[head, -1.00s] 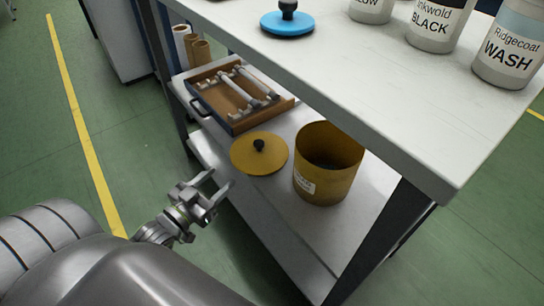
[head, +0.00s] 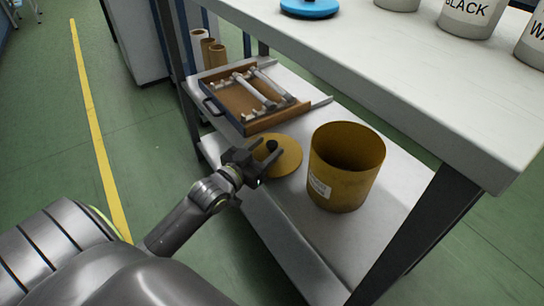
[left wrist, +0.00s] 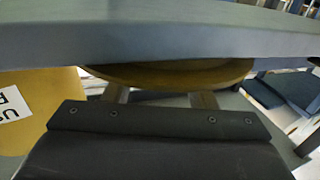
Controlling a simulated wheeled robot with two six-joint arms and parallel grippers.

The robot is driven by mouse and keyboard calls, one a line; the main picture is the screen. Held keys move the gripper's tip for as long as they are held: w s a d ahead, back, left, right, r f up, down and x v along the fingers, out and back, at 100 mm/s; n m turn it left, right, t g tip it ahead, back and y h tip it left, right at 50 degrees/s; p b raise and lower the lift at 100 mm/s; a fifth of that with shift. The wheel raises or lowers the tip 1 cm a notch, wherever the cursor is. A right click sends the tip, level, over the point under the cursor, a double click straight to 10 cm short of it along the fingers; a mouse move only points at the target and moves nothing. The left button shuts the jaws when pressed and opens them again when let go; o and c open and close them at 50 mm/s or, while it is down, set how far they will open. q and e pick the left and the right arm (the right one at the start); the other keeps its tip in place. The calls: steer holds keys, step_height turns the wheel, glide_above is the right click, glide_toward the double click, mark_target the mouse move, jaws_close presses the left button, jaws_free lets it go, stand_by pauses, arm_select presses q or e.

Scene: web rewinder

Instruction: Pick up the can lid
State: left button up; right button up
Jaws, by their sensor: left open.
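The can lid is a flat yellow disc (head: 288,162) with a black knob (head: 271,146), lying on the lower shelf beside the yellow can (head: 345,182). My left gripper (head: 268,153) is open at the lid's left side. Its fingers reach over the lid's near edge, seemingly either side of the knob; contact cannot be told. The gripper hides part of the lid. In the left wrist view both fingers (left wrist: 160,97) point at the lid's yellow rim (left wrist: 170,75), and the knob is hidden. The can (left wrist: 40,110) shows at the left there. My right gripper is not in view.
The white table top (head: 400,70) overhangs the lower shelf (head: 290,225). A tray with rods (head: 250,97) lies behind the lid, and brown tubes (head: 213,50) stand farther back. A dark table leg (head: 415,235) stands at the right. A blue lid (head: 310,7) sits on top.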

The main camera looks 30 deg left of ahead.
arm_select(q)
steer(key=shift+w+d+f+b, duration=0.15)
steer(key=shift+w+b, duration=0.25)
steer(key=shift+w, duration=1)
jaws_close()
